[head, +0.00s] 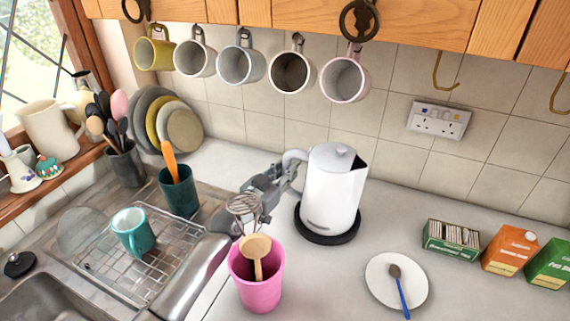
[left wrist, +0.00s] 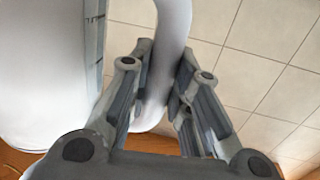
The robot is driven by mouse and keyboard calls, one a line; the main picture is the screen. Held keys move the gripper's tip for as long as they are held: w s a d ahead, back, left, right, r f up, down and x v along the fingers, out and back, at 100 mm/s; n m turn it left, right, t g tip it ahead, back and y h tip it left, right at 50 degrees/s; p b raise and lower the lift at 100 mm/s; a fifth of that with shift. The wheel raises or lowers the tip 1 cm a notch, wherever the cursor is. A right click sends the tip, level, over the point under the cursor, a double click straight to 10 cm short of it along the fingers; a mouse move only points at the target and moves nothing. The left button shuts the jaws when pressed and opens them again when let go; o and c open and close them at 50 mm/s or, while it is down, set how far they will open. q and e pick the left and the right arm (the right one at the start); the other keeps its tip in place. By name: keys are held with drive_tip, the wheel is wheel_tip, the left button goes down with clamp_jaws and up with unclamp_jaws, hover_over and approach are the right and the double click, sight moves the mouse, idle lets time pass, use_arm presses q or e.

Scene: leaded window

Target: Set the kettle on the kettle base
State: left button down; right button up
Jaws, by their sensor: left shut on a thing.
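The white kettle (head: 333,195) stands upright over the round black kettle base (head: 328,238) on the worktop near the tiled wall. The base's dark rim shows around the kettle's bottom, mostly at the front and left. I cannot tell whether the kettle touches the base or hangs just above it. My left gripper (head: 287,172) is shut on the kettle handle (head: 294,157) at the kettle's left side. In the left wrist view, the fingers (left wrist: 160,100) are on both sides of the white handle (left wrist: 172,40), with the kettle body (left wrist: 45,80) at left. My right gripper is not in view.
A pink pot (head: 258,290) with a wooden spoon and whisk stands close to my left arm. A white plate (head: 380,295) with a blue-handled spoon lies right of the kettle. Boxes (head: 510,250) stand farther right. Several mugs (head: 240,65) hang above. A drying rack (head: 120,275) is at left.

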use_arm(q)
drive_tip(key=shift+r, duration=0.45)
drive_tip(key=shift+f, duration=0.15)
drive_tip(key=c, duration=1.7)
unclamp_jaws()
drive_tip(key=shift+f, duration=0.35)
drive_tip(key=o, duration=0.4)
drive_tip(key=shift+s+r, duration=0.1)
drive_tip(key=shift+s, duration=0.05)
drive_tip(key=shift+r, duration=0.1)
drive_tip(key=b+v, duration=0.1)
drive_tip(key=v, duration=1.1)
